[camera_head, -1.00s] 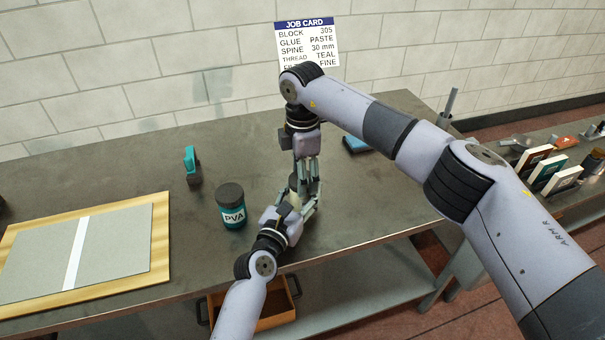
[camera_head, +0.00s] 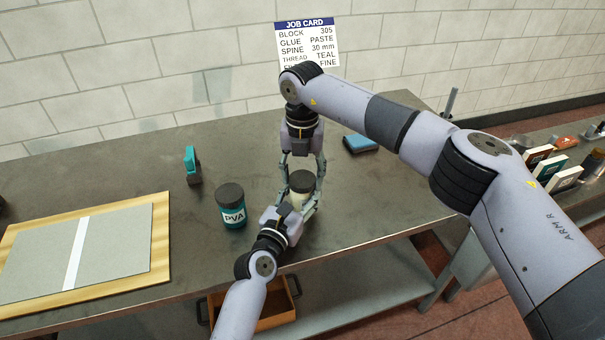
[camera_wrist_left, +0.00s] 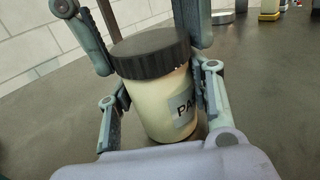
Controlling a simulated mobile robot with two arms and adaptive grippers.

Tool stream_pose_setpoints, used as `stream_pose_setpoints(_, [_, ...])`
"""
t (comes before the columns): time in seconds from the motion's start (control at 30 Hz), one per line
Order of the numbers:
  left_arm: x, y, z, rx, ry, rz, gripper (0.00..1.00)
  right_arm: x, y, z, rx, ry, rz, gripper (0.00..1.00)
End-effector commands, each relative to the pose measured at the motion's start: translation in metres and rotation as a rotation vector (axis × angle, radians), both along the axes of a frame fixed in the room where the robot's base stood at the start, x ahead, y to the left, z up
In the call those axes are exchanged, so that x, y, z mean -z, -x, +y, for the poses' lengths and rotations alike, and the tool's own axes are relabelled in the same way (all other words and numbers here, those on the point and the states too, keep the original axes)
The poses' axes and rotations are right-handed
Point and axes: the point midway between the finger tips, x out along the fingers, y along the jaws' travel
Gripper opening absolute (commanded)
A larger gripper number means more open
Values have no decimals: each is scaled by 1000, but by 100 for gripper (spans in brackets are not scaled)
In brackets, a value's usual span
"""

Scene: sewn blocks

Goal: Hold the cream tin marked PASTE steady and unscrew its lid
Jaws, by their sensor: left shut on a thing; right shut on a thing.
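The cream tin (camera_head: 298,199) stands upright on the bench; in the left wrist view its label (camera_wrist_left: 185,107) shows only "PA". Its dark ribbed lid (camera_head: 301,181) sits on top, level, and fills the upper middle of the left wrist view (camera_wrist_left: 151,53). My left gripper (camera_head: 297,205) is shut around the tin's body from the near side, a finger on each side. My right gripper (camera_head: 303,174) reaches down from above and is shut on the lid, its fingers on opposite sides. Whether there is a gap under the lid cannot be told.
A teal PVA jar (camera_head: 231,206) with a dark lid stands close left of my left gripper. A teal tool (camera_head: 192,165) stands behind it. A board (camera_head: 160,262) with grey covers lies at left. A blue block (camera_head: 359,144) lies at back right. The bench front edge is near.

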Motion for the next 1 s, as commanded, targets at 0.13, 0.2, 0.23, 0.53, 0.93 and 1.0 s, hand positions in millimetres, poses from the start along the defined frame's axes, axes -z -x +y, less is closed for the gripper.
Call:
stream_pose_setpoints(0.13, [0, 0, 0, 0, 0, 1, 0, -1, 0, 0, -332, 0, -1, 19])
stream_pose_setpoints(0.2, [0, 0, 0, 0, 0, 1, 0, -1, 0, 0, -493, 1, -1, 19])
stream_pose_setpoints(0.23, [0, 0, 0, 0, 0, 1, 0, -1, 0, 0, -561, 1, -1, 19])
stream_pose_setpoints(0.53, [0, 0, 0, 0, 0, 0, 0, -1, 0, 1, -1246, 0, -1, 19])
stream_pose_setpoints(0.93, [0, 0, 0, 1, 0, 0, 0, -1, 1, 0, -2081, 0, -1, 19])
stream_pose_setpoints(1.0, [0, 0, 0, 1, 0, 0, 0, -1, 1, 0, -2161, -1, -1, 19])
